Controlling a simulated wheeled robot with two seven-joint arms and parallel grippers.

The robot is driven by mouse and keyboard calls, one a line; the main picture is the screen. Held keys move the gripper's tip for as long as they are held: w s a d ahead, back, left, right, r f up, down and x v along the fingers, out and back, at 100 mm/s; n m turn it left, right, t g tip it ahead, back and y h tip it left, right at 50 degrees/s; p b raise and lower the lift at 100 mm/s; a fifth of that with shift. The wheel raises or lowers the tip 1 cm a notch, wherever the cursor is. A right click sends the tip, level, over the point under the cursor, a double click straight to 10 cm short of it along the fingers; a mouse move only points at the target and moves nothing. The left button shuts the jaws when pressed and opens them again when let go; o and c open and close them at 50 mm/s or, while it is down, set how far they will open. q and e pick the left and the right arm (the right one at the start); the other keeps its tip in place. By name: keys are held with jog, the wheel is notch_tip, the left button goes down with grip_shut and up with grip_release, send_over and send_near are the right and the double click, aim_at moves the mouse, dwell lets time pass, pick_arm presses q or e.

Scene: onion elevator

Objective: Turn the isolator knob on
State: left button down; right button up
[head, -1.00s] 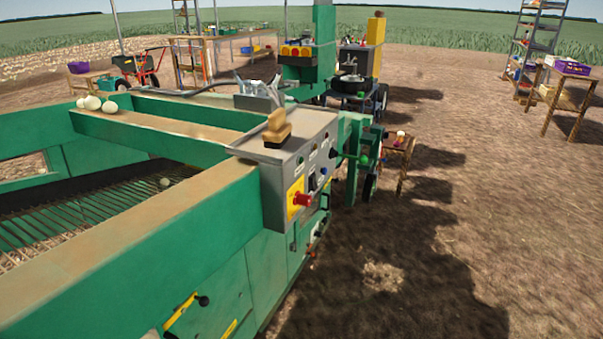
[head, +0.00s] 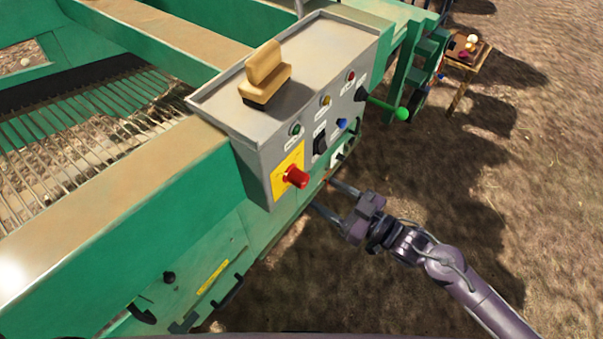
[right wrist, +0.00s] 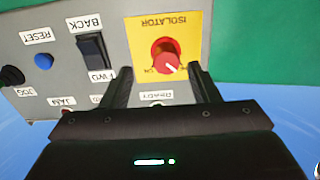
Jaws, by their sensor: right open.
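The isolator knob (head: 297,176) is red and sits on a yellow plate (head: 283,168) at the near end of the grey control box (head: 262,142). In the right wrist view the knob (right wrist: 168,60) appears upside down with a small white mark on it, below the word ISOLATOR. My right gripper (head: 322,193) is open and empty, in front of the box, with its fingertips a little right of and below the knob. In the right wrist view the knob shows between the two fingers (right wrist: 160,78). I see no contact. My left gripper is not in view.
Bare soil lies to the right.

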aim_at(305, 184)
jog(key=x, duration=0.5)
jog(key=p+x, duration=0.1)
jog(key=x, duration=0.1)
jog(key=shift+s+a+r, duration=0.1)
jog(key=shift+a+r, duration=0.3)
jog(key=shift+a, duration=0.15)
jog(key=c, duration=1)
